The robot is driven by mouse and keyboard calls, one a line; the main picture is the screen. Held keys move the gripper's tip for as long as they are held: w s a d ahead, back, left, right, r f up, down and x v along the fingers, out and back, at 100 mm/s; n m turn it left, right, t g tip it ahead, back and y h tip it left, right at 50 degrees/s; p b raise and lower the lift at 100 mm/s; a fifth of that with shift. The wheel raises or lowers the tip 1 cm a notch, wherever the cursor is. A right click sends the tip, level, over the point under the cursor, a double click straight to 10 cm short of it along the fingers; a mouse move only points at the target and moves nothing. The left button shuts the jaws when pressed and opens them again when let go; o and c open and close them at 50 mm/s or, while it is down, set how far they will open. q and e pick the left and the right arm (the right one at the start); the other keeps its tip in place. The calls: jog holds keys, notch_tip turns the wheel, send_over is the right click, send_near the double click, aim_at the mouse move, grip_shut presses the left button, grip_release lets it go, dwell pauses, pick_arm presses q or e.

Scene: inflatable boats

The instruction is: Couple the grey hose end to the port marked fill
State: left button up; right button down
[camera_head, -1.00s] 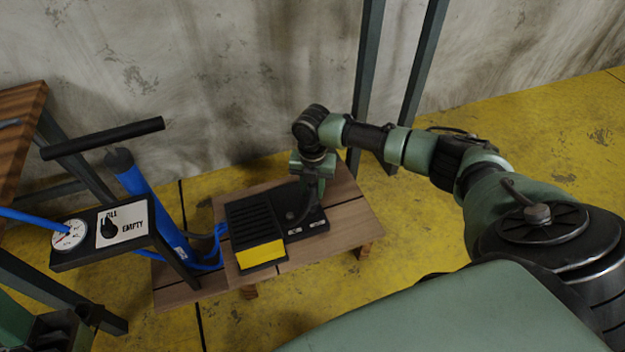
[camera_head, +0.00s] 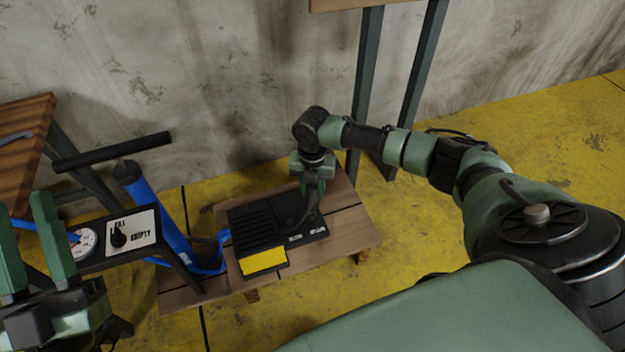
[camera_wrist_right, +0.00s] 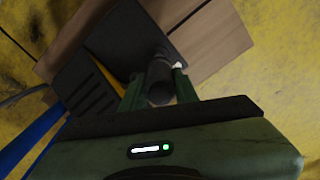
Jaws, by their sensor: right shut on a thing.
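My right gripper (camera_head: 312,194) is shut on a dark grey hose end (camera_wrist_right: 160,82) and points down over a black box (camera_head: 258,222). The box has a ridged top and a yellow front panel. Two small white labels (camera_head: 306,234) sit on its right part; their words are too small to read. The gripper hides the spot under the hose end, so I cannot tell whether it touches a port. A dark curved hose (camera_head: 304,212) shows beside the gripper. My left gripper (camera_head: 32,235) is open, its two green fingers apart, at the lower left near the gauge.
The box stands on a low wooden table (camera_head: 345,235). To its left are a blue pump (camera_head: 160,212) with a black handle (camera_head: 112,151), a blue hose and a panel (camera_head: 132,231) with a FILL/EMPTY knob and gauge (camera_head: 84,241). Wooden benches stand at left and top right.

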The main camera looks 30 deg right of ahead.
jog(key=shift+r+p, duration=0.65)
pick_arm(q)
jog(key=w+f+g+y, duration=0.1)
jog(key=w+f+g, duration=0.2)
jog(key=f, duration=0.3)
jog(key=shift+w+g+y, duration=0.2)
jog(key=shift+g+y, duration=0.1)
jog(key=shift+g, duration=0.2)
